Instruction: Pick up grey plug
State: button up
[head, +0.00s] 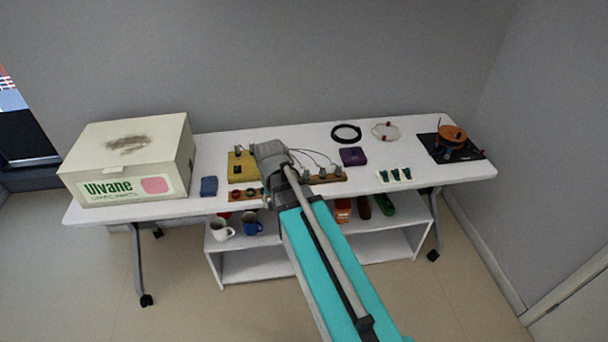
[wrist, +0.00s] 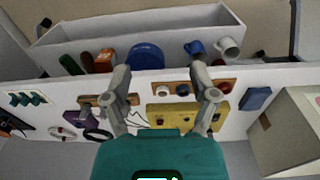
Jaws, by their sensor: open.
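In the head view, small grey pieces (head: 323,172), joined to thin cables, sit on a brown strip (head: 343,178) right of my arm's end. Another small grey piece (head: 238,149) is at the back edge of a yellow box (head: 236,172). I cannot tell which one is the grey plug. In the wrist view my gripper (wrist: 160,70) is open and empty, its fingers spread above the table. The brown strip (wrist: 88,98) is partly behind the left finger, and the yellow box (wrist: 166,119) lies between and behind the fingers. My arm hides part of the table in the head view.
A large carton (head: 180,160) fills the table's left end, with a blue block (head: 209,186) beside it. A purple box (head: 352,156), black ring (head: 346,133) and orange reel (head: 453,135) lie to the right. Mugs (head: 251,224) stand on the shelf below.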

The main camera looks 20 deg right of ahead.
jog(key=w+d+r+m, duration=0.1)
jog(key=w+d+m, duration=0.7)
jog(key=w, duration=0.4)
jog(key=m+h+p, duration=0.1)
jog(key=m, duration=0.4)
send_near(306, 168)
jog(key=r, duration=0.2)
jog(key=shift+s+a+f, duration=0.15)
jog(key=shift+s+a, duration=0.15)
jog(key=shift+a, duration=0.1)
jog(key=shift+f, duration=0.1)
jog(key=f+b, duration=0.5)
jog(key=d+f+b, duration=0.1)
jog(key=f+b, duration=0.2)
jog(key=shift+w+d+f, duration=0.1)
jog(key=shift+f, duration=0.1)
jog(key=shift+w+d+f+b, duration=0.1)
jog(key=shift+d+f+b, duration=0.1)
jog(key=shift+f+b, duration=0.7)
jog(key=shift+d+f+b, duration=0.15)
jog(key=shift+f+b, duration=0.65)
jog(key=shift+b, duration=0.15)
jog(key=shift+w+d+f+b, duration=0.1)
jog(key=shift+d+f+b, duration=0.1)
jog(key=shift+f+b, duration=0.7)
jog(key=shift+r, duration=0.1)
